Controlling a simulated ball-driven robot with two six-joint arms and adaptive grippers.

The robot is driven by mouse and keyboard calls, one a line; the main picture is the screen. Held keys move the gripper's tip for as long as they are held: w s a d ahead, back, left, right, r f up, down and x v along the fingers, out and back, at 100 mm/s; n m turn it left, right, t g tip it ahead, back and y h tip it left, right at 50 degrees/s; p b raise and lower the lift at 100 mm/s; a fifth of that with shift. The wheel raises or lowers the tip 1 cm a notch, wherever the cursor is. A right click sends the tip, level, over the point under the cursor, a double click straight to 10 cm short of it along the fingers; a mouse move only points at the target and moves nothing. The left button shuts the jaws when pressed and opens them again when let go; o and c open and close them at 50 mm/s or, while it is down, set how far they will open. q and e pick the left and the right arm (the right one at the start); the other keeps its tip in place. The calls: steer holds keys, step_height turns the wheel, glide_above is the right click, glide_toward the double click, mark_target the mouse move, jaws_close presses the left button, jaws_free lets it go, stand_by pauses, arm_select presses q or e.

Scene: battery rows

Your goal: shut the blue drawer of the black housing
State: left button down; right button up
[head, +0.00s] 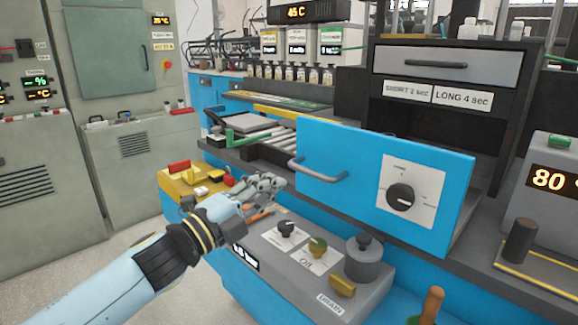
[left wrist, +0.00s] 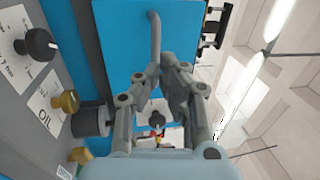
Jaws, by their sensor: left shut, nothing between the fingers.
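The blue drawer (head: 350,165) stands pulled out of the black housing (head: 518,85). Its flat front carries a bar handle (head: 318,174) on the left and a black dial on a white plate on the right. My left gripper (head: 277,183) is just left of and in front of the handle, its fingers together and empty. In the left wrist view, the fingertips (left wrist: 162,66) point at the blue front (left wrist: 115,45), close to the lower end of the handle (left wrist: 155,40). I cannot tell whether they touch it. My right gripper is not in view.
Below the drawer is a grey console (head: 300,248) with knobs and a grey cylinder (head: 363,260). A yellow box (head: 182,188) with switches stands left of my gripper. A tray with a green edge (head: 245,136) lies behind. A display unit (head: 545,205) stands at the right.

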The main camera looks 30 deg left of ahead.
mark_target(299, 168)
arm_select(q)
steer(key=x, duration=0.5)
steer(key=shift+p, duration=0.4)
steer(key=shift+w, duration=0.1)
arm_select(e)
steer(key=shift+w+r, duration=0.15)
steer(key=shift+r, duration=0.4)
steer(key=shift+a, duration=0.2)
